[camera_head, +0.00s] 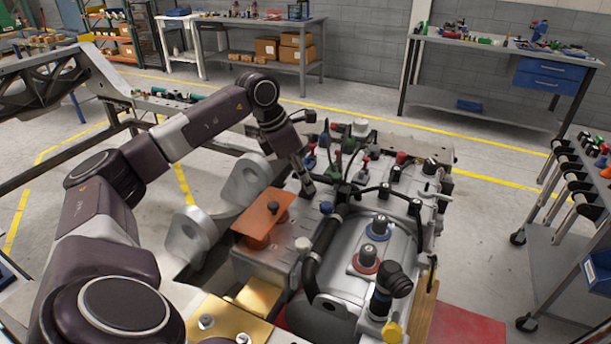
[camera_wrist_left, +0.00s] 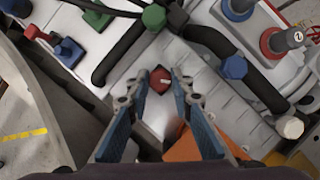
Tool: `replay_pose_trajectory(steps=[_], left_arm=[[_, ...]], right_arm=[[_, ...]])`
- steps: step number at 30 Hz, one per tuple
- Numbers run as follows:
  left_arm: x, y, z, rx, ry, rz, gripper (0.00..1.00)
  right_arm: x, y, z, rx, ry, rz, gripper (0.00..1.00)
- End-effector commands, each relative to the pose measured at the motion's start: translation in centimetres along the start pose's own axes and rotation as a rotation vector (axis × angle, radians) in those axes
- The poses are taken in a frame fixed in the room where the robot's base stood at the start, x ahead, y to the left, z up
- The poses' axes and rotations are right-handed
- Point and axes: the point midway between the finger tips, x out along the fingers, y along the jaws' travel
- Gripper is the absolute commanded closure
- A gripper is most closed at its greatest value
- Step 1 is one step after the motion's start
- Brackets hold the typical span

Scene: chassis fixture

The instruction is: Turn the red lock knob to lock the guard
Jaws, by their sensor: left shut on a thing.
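My left gripper (camera_head: 307,188) reaches down onto the grey chassis fixture (camera_head: 270,262) from the left. In the left wrist view its two blue-padded fingers (camera_wrist_left: 160,88) are closed in on the red lock knob (camera_wrist_left: 160,79), one fingertip on each side. The knob is small, with a pale mark on its top, and sits on a light grey surface. In the head view the gripper hides the knob. I cannot clearly tell which part is the guard. My right gripper is in neither view.
A black hose (camera_wrist_left: 110,55) and a green knob (camera_wrist_left: 154,16) lie close to the fingers. An orange plate (camera_head: 264,212) is just left of the gripper. Several coloured knobs and cables stand behind it. A tool cart (camera_head: 568,240) stands at the right, with free floor between.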

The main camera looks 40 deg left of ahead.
Motion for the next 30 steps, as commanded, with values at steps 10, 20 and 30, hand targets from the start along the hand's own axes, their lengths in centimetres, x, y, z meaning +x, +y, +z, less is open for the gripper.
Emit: replay_pose_trajectory(steps=[10, 20, 30], left_arm=[[-0.4, 0.3, 0.3, 0.282, -0.003, -0.116, 1.00], [-0.2, 0.4, 0.3, 0.463, -0.003, -0.188, 1.00], [-0.1, 0.5, 0.2, 0.528, -0.001, -0.213, 1.00]], right_arm=[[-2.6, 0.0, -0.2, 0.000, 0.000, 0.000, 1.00], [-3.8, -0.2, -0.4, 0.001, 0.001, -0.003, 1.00], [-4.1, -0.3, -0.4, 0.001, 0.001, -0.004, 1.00]])
